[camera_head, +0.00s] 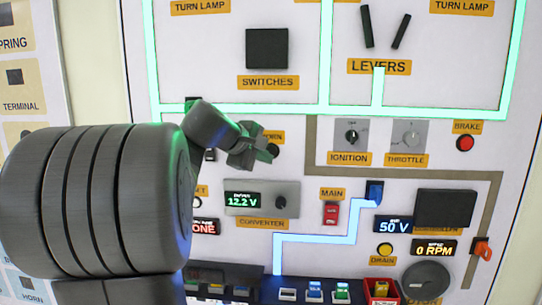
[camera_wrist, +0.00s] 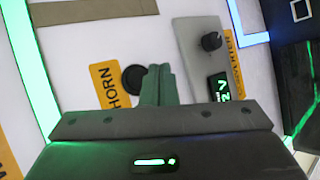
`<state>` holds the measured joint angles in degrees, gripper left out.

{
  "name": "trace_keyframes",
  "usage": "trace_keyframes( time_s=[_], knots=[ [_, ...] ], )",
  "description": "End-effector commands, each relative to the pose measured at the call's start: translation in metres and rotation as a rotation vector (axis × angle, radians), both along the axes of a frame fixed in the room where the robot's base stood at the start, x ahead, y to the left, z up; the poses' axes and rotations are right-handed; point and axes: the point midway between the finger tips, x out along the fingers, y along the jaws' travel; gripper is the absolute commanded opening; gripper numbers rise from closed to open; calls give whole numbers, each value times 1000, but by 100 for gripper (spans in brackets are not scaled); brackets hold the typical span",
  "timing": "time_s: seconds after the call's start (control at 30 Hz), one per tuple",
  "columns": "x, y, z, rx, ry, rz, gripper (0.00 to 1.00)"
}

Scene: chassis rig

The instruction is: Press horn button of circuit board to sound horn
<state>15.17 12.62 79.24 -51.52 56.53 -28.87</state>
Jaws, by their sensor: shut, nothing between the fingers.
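The circuit board (camera_head: 200,60) is a large upright white panel with glowing green and blue traces. The black round horn button (camera_wrist: 133,78) shows in the wrist view, next to its orange HORN label (camera_wrist: 110,84). In the head view the horn button (camera_head: 273,151) is a dark spot partly hidden by my gripper, below the partly covered label (camera_head: 270,137). My gripper (camera_head: 262,153) is shut and empty, close in front of the board just left of the button. In the wrist view my gripper's fingertips (camera_wrist: 160,82) overlap the button's edge; I cannot tell whether they touch.
The converter unit (camera_head: 262,198) with its knob sits below the horn button. The red main switch (camera_head: 330,213) and the ignition switch (camera_head: 351,135) are to the right. Several coloured parts line the bottom edge. The board's area above my gripper is mostly flat.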

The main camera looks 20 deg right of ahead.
Motion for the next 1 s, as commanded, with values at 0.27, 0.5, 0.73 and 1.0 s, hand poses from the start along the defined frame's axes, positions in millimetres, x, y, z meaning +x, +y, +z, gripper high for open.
trace_keyframes(
  time_s=[0.27,0.5,0.73,1.0],
  knots=[
    [-16,10,0,-1,-1,1,0],
    [-16,10,0,0,0,0,0],
    [-16,10,0,0,0,0,0],
    [-14,8,0,0,0,0,0]
  ],
)
